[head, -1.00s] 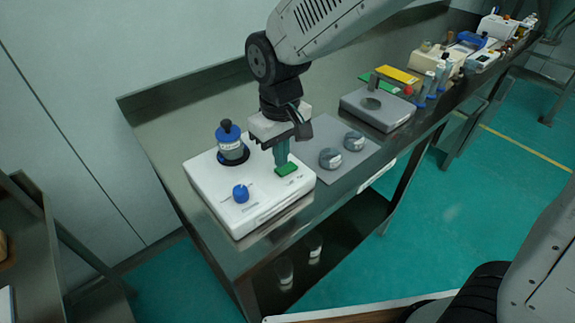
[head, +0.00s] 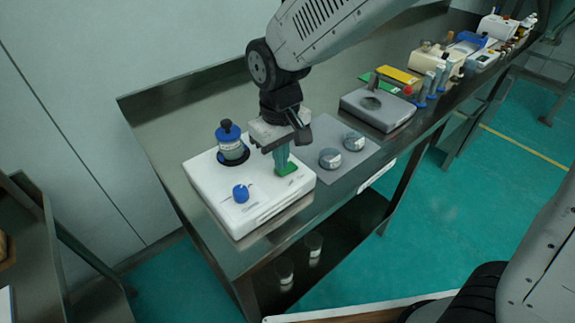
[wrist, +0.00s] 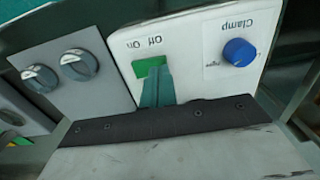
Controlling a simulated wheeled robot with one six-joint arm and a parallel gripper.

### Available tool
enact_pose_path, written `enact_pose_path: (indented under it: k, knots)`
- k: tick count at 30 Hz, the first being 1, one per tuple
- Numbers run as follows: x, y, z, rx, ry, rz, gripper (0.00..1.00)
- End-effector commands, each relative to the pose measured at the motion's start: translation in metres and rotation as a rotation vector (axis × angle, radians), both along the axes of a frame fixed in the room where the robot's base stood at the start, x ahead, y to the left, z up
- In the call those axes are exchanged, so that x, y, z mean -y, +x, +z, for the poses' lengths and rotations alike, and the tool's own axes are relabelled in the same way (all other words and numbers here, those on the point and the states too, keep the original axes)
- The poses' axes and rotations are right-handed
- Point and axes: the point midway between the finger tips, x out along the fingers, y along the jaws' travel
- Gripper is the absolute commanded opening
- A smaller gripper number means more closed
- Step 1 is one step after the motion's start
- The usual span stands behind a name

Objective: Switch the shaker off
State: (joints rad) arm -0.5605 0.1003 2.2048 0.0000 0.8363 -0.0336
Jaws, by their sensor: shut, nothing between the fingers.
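The shaker (head: 215,195) is a white box on the near end of the steel bench. In the wrist view, the green switch (wrist: 147,65) lies beside upside-down "Off" and "On" lettering. My gripper (head: 282,172) is shut and empty, pointing down at the switch. Its teal fingertips (wrist: 160,72) cover part of the switch. I cannot tell whether they press it or which way it is tipped.
A grey panel with two round dark knobs (head: 330,158) lies right of the shaker. Beyond it are a grey scale-like device (head: 385,117), a yellow box (head: 398,75) and several bottles. The "Clamp" knob (wrist: 238,52) is right of my fingers in the wrist view.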

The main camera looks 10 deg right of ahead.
Motion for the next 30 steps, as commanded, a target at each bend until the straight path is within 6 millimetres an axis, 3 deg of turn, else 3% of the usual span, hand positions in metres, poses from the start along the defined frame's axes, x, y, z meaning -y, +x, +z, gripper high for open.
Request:
enact_pose_path:
  k: [19, 30]
  knots:
    - [0.000, 0.000, -0.008, 0.000, 0.000, 0.000, 0.00]
    - [0.000, 0.000, 0.018, 0.002, 0.001, 0.000, 0.00]
